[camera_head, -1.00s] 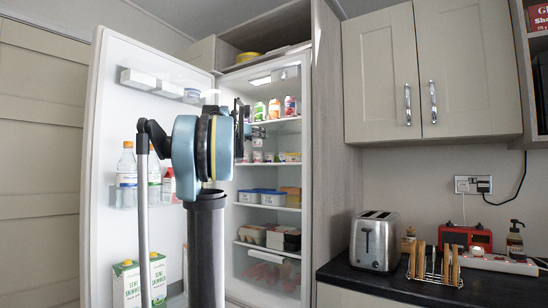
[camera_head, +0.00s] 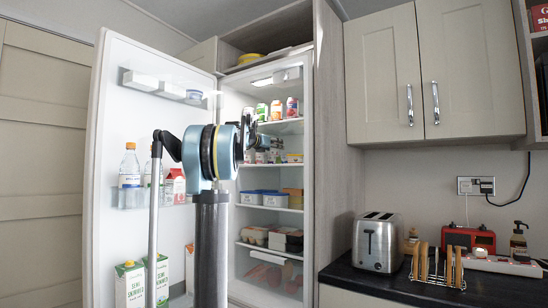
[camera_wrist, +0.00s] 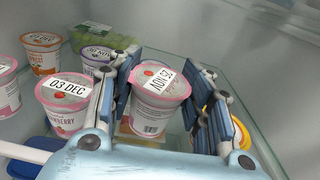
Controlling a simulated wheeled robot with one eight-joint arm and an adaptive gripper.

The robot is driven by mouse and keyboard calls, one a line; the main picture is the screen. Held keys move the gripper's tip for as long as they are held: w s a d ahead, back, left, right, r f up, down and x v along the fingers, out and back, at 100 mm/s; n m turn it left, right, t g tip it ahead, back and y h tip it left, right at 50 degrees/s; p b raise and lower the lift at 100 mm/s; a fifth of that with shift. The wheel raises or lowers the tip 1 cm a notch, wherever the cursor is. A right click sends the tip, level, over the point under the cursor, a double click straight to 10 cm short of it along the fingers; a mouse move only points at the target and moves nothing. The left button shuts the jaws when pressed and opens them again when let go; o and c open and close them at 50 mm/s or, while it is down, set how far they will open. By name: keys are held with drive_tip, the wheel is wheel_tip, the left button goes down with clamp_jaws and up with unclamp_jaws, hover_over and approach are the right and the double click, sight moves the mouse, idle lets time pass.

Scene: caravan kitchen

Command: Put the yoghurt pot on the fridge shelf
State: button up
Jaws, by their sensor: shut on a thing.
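The yoghurt pot (camera_wrist: 150,113), white and pink with a date label on its lid, is between the two fingers of my gripper (camera_wrist: 170,100) in the wrist view. The fingers are shut on its sides and it looks slightly tilted. The glass fridge shelf (camera_wrist: 14,128) lies beneath; I cannot tell whether the pot touches it. In the head view my gripper (camera_head: 262,142) is at the fridge opening, level with the shelf of small pots (camera_head: 294,163). My arm hides part of that shelf and the held pot is not clear there.
Another pink-lidded pot (camera_wrist: 66,100) stands close left of the held one. An orange pot (camera_wrist: 42,52) and a purple pot (camera_wrist: 95,58) stand behind.

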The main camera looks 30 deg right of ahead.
sight(272, 152)
wheel_tip(272, 152, down, 3)
drive_tip(key=shift+d+f, duration=0.2)
drive_tip(key=shift+f, duration=0.15)
drive_tip(key=shift+f, duration=0.1)
drive_tip(key=o, duration=1.2)
drive_tip(key=shift+w, duration=0.1)
drive_tip(key=v, duration=1.2)
